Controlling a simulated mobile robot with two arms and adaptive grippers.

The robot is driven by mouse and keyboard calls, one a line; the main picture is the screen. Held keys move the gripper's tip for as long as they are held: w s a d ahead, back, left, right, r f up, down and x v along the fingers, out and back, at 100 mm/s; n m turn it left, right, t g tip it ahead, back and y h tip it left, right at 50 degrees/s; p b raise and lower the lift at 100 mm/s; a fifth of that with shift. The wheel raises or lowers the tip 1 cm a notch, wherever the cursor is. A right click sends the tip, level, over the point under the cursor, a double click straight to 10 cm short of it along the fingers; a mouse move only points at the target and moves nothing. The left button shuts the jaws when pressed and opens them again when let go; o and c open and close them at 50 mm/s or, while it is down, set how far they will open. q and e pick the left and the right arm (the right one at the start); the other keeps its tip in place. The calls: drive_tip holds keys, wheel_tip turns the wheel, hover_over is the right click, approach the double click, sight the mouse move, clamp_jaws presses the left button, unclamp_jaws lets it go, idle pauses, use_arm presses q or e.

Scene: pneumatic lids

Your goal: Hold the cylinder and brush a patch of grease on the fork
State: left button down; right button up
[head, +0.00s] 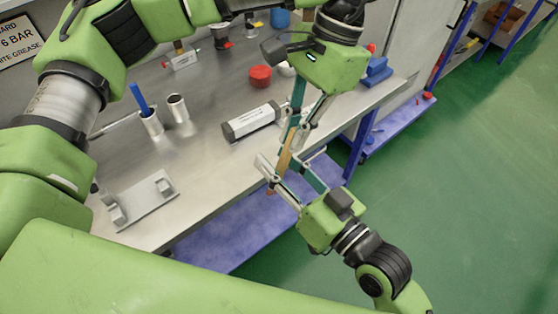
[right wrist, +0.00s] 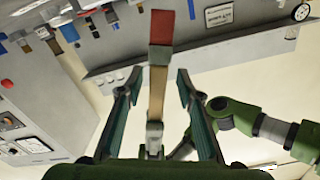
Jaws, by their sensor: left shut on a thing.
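A brush (head: 285,157) with a wooden handle and reddish head is between my two grippers, above the bench's front edge. My left gripper (head: 293,128) reaches down from above and is shut on the handle's upper end. My right gripper (head: 292,170) comes from below right with its fingers spread. In the right wrist view the brush (right wrist: 157,90) stands between the right fingers (right wrist: 158,88), with gaps on both sides. The cylinder (head: 251,122), grey with black ends, lies on the bench behind the brush.
A grey cradle (head: 145,202) sits at the bench's front left. Two metal cups stand behind it, one (head: 152,124) with a blue-handled tool and one empty-looking (head: 178,108). A red pot (head: 260,76) and blue block (head: 375,72) stand further back.

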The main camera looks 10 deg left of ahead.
drive_tip(key=shift+c, duration=0.3)
clamp_jaws()
use_arm(q)
drive_tip(key=c, duration=2)
unclamp_jaws()
drive_tip(key=shift+c, duration=0.2)
